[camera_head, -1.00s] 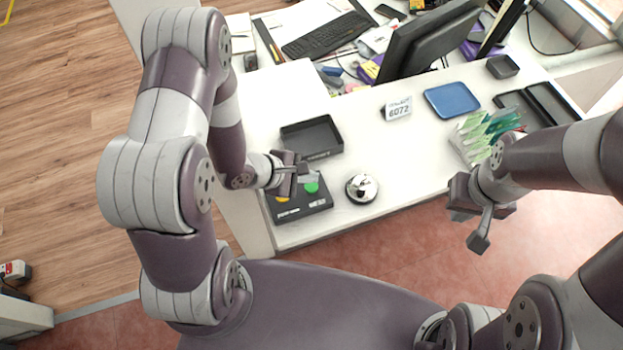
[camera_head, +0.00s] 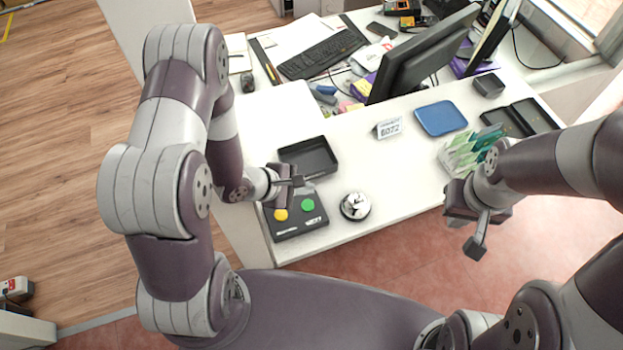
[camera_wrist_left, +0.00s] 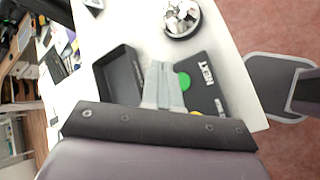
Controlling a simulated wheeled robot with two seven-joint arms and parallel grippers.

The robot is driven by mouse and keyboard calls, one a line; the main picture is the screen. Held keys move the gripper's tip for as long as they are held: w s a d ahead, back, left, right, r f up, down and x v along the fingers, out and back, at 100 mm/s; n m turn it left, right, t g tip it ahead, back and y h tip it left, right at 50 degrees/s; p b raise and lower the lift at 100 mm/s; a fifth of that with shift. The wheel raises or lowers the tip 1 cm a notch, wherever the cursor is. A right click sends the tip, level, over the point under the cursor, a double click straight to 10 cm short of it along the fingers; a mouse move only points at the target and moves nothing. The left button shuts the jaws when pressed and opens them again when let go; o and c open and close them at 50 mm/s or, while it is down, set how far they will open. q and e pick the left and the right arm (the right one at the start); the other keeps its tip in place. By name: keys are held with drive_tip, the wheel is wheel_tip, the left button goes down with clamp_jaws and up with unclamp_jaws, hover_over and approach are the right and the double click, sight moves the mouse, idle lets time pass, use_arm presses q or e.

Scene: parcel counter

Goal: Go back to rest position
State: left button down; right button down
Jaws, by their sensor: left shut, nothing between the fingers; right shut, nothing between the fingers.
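My left gripper (camera_head: 292,182) is shut and empty. It hovers at the near left of the counter, by the black button box (camera_head: 297,226) with its yellow and green buttons and beside the black tray (camera_head: 309,157). In the left wrist view the shut fingers (camera_wrist_left: 163,85) show between the tray (camera_wrist_left: 120,74) and the button box (camera_wrist_left: 207,84). My right gripper (camera_head: 477,232) is shut and empty, off the counter's near edge above the reddish floor, in front of the leaflet holder (camera_head: 461,154).
A silver bell (camera_head: 355,206) stands right of the button box. A sign reading 6072 (camera_head: 388,128), a blue tray (camera_head: 440,118) and dark trays lie farther back. A monitor (camera_head: 419,53) and keyboard (camera_head: 322,54) are behind. The counter's middle is clear.

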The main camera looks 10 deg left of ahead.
use_arm(q)
drive_tip(key=s+a+f+m+y, duration=0.1)
drive_tip(key=m, duration=0.1)
drive_tip(key=s+a+f+m+g, duration=0.1)
drive_tip(key=m, duration=0.1)
drive_tip(key=shift+a+f+y, duration=0.15)
drive_tip(key=shift+f+y, duration=0.05)
drive_tip(key=shift+y, duration=0.2)
drive_tip(key=a+m, duration=0.1)
drive_tip(key=s+a+m+g+y, duration=0.1)
drive_tip(key=s+a+f+m+g+y, duration=0.1)
drive_tip(key=a+m, duration=0.1)
drive_tip(key=shift+b, duration=0.35)
drive_tip(key=s+a+r+m+g+y+b, duration=0.25)
drive_tip(key=s+m+y+b, duration=0.2)
drive_tip(key=m+b, duration=0.45)
drive_tip(key=shift+w+d+r+t+h+b, duration=0.2)
drive_tip(key=shift+d+r+b, duration=0.15)
drive_tip(key=shift+r+b, duration=0.15)
drive_tip(key=shift+w+d+r+t+h+b, duration=0.1)
drive_tip(key=shift+d+r+h+b, duration=0.2)
drive_tip(key=shift+r+b, duration=0.25)
drive_tip(key=shift+w+d+r+t+h+b, duration=0.1)
drive_tip(key=shift+d+r+t+h+b, duration=0.05)
drive_tip(key=shift+d+r+b, duration=0.3)
